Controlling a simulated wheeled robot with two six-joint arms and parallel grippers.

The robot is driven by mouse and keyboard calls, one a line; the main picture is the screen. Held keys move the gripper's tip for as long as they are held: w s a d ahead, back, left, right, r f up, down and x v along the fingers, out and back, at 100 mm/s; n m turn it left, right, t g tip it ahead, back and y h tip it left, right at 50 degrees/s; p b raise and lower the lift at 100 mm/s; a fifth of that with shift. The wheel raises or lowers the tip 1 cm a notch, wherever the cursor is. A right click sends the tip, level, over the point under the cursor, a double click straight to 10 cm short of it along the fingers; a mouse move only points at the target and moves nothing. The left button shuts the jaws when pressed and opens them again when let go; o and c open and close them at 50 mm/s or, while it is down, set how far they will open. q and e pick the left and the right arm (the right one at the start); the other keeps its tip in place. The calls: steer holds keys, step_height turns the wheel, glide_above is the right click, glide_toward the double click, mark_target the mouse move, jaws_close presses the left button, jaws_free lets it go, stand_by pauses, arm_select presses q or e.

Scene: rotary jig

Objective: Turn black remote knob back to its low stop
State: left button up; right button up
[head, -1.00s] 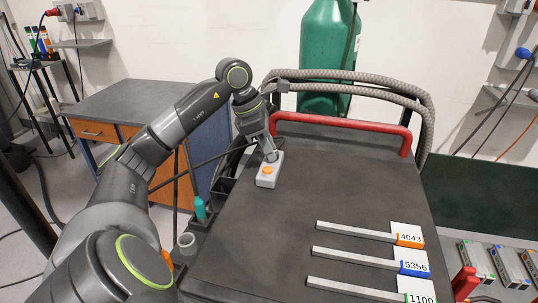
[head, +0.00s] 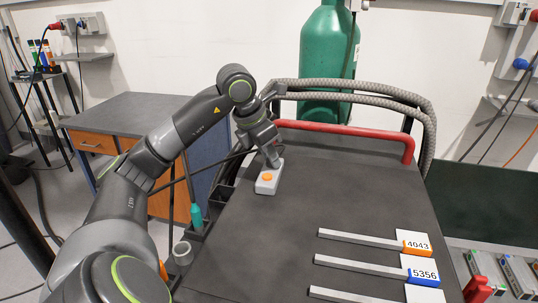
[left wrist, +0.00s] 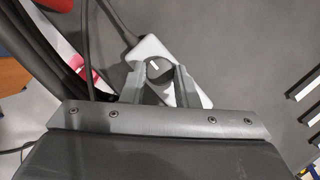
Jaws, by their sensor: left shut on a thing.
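The grey remote (head: 268,187) lies on the dark top of the cart, with an orange button on its near part. It also shows in the left wrist view (left wrist: 149,47). My left gripper (head: 274,162) is down at the remote's far end. In the left wrist view, the black knob (left wrist: 158,70) with a white mark sits between the fingers of my left gripper (left wrist: 160,74), which are shut on it. In the head view the fingers hide the knob. My right gripper is not in view.
Rods with labels 4043 (head: 417,244) and 5356 (head: 424,274) lie at the cart's near right. A red handle (head: 345,129) and thick hoses run along the back, before a green cylinder (head: 327,60). A cable leaves the remote. The cart's middle is clear.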

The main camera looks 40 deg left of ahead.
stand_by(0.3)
arm_select(q)
steer(key=o, duration=1)
steer(key=shift+c, duration=0.2)
steer(key=shift+r, duration=0.15)
steer(key=shift+s+a+r, duration=0.1)
steer(key=shift+r, duration=0.2)
steer(key=v, duration=1.6)
steer(key=shift+r, duration=0.3)
steer(key=shift+s, duration=0.1)
